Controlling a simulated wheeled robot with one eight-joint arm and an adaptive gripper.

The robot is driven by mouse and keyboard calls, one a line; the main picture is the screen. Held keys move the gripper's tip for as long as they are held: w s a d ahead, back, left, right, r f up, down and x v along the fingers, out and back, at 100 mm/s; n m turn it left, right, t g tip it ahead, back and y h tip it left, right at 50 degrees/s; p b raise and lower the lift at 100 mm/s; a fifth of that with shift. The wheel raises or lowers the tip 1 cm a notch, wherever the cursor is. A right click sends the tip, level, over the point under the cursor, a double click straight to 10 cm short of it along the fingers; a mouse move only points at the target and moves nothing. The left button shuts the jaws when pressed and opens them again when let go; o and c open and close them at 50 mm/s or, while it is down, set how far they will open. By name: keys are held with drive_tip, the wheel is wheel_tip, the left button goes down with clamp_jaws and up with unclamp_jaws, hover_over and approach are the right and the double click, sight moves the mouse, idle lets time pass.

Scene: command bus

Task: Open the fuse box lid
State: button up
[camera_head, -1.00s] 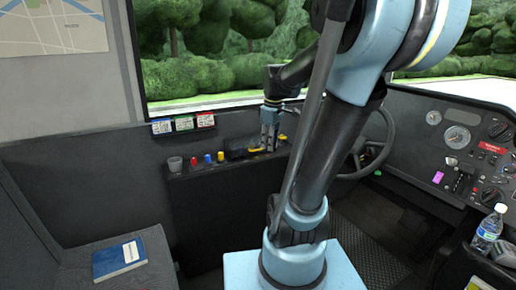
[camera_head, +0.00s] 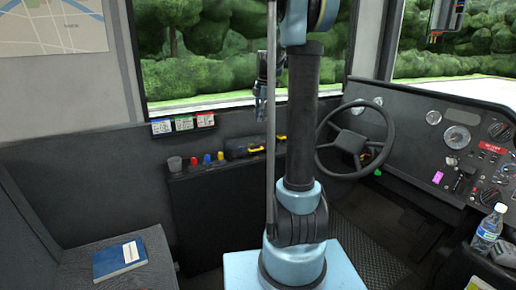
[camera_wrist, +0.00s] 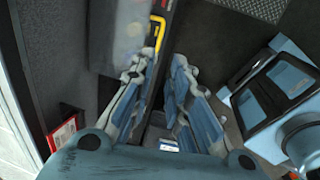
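No part is clearly recognisable as a fuse box lid. A dark case with yellow parts (camera_head: 246,150) lies on the ledge below the window, partly hidden by my arm; I cannot tell whether it is the fuse box. A yellow handle-like piece (camera_wrist: 161,30) shows in the wrist view near the top, beyond my fingers. My gripper (camera_head: 260,113) hangs pointing down in front of the window, above the ledge and apart from it. In the wrist view my gripper (camera_wrist: 160,100) has its fingers spread, with nothing visible between them.
Coloured cards (camera_head: 183,124) line the wall above. The steering wheel (camera_head: 355,138) and dashboard (camera_head: 450,140) are right. A blue book (camera_head: 119,258) lies on the seat; a bottle (camera_head: 487,232) stands right.

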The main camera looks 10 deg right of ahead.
sight(258, 145)
drive_tip(key=w+f, duration=0.1)
drive_tip(key=f, duration=0.4)
drive_tip(key=w+f, duration=0.1)
drive_tip(key=f, duration=0.5)
drive_tip(key=w+a+f, duration=0.1)
drive_tip(key=f, duration=0.5)
clamp_jaws()
